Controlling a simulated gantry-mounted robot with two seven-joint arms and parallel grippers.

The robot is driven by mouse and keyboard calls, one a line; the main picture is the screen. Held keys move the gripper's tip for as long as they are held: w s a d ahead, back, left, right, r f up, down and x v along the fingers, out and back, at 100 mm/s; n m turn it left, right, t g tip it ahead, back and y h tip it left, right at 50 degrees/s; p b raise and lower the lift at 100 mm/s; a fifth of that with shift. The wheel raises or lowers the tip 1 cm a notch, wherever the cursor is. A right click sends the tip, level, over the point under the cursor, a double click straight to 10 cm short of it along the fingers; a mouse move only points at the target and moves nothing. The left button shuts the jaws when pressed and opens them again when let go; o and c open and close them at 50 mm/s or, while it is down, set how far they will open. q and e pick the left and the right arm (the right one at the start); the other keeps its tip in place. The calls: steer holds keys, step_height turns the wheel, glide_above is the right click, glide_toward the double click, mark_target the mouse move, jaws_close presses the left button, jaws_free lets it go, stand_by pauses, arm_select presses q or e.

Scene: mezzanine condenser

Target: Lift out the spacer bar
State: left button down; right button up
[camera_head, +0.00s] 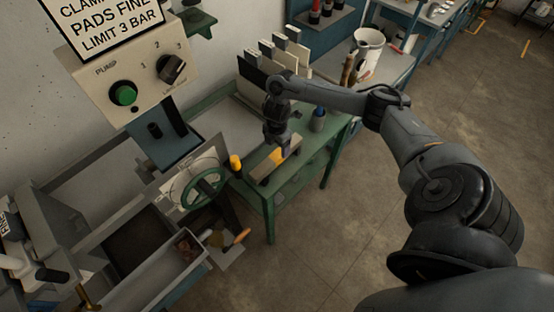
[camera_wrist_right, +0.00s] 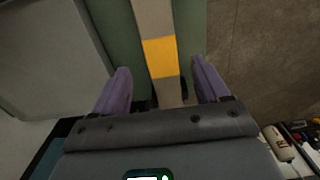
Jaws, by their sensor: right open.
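The spacer bar (camera_head: 264,168) is a beige-grey bar with a yellow band at its middle. It lies along the near edge of a green bench in the head view. My right gripper (camera_head: 279,146) points down just over it, with its fingertips hard to make out there. In the right wrist view the open purple fingers (camera_wrist_right: 161,78) stand on either side of the bar (camera_wrist_right: 154,18), with a gap on each side and the yellow band between them. Whether the fingers reach down to its level is unclear. My left gripper is out of view.
A green handwheel (camera_head: 205,188) and a yellow-topped item stand left of the bar. A control panel (camera_head: 139,83) rises behind the wheel. A blue-grey bottle (camera_head: 318,119) and upright plates (camera_head: 250,77) stand on the bench. A white jug (camera_head: 368,50) is farther back. Floor at right is clear.

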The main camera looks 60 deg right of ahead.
mark_target(277, 154)
steer(key=shift+s+a+f, duration=0.1)
steer(key=shift+a+f, duration=0.05)
steer(key=shift+f, duration=3)
jaws_close()
steer(key=shift+r, duration=0.1)
